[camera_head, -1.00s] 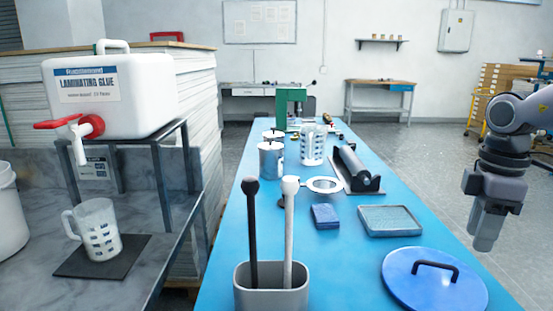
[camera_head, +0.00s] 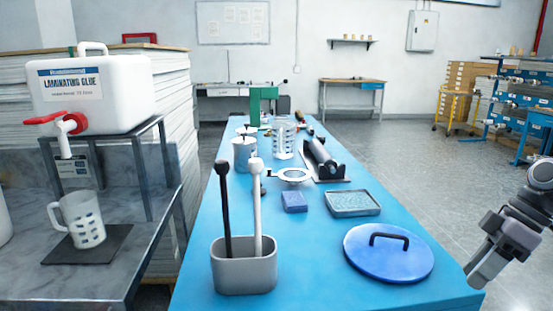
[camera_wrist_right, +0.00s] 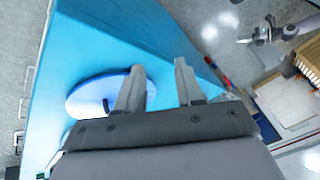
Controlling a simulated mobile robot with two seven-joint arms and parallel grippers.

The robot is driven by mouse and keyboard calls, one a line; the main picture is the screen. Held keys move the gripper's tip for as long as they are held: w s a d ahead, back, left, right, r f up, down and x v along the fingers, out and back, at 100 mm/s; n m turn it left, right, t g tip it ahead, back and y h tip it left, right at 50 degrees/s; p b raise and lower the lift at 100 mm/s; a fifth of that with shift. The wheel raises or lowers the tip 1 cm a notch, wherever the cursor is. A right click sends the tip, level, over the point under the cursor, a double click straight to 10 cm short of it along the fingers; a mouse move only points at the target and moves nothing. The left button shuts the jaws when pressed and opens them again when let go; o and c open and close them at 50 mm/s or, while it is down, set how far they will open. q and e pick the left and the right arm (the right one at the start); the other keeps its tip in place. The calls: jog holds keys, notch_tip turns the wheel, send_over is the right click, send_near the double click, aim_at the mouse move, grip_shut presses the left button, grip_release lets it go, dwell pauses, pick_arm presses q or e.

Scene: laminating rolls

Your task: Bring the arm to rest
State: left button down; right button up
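My right gripper (camera_head: 478,277) is at the right edge of the head view, beside the blue table (camera_head: 452,289) and clear of what stands on it. In the right wrist view its two fingers (camera_wrist_right: 160,92) stand apart with nothing between them. The round blue lid (camera_wrist_right: 92,97) with a black handle shows behind the fingers there, and it lies at the table's front right in the head view (camera_head: 366,262). My left gripper is not in view.
A grey holder (camera_head: 243,275) with a black and a white stick stands at the table's front. A tray (camera_head: 353,203), a blue block (camera_head: 294,202) and a roller (camera_head: 321,158) lie behind. A glue tank (camera_head: 105,104) and a jug (camera_head: 82,222) stand left. Open floor lies right.

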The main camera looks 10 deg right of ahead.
jog(key=s+a+f+m+t+y, duration=0.1)
jog(key=s+f+m+t+y, duration=0.4)
jog(key=f, duration=0.6)
jog(key=s+a+f+m+t+y, duration=0.55)
jog(key=a+f, duration=0.25)
jog(key=a, duration=0.2)
jog(key=w+f+n+t+h, duration=0.3)
jog(key=w+f+t+h, duration=0.15)
jog(key=h, duration=0.55)
jog(key=s+a+f+n+g+h, duration=0.4)
jog(key=s+f+n+g, duration=0.1)
jog(key=f+n+g, duration=0.15)
jog(key=a+m+t, duration=0.1)
jog(key=a+m, duration=0.5)
jog(key=a, duration=0.3)
jog(key=r+p, duration=0.1)
jog(key=p, duration=0.1)
jog(key=r+p, duration=0.4)
jog(key=shift+s+d+r, duration=0.15)
jog(key=shift+d, duration=0.1)
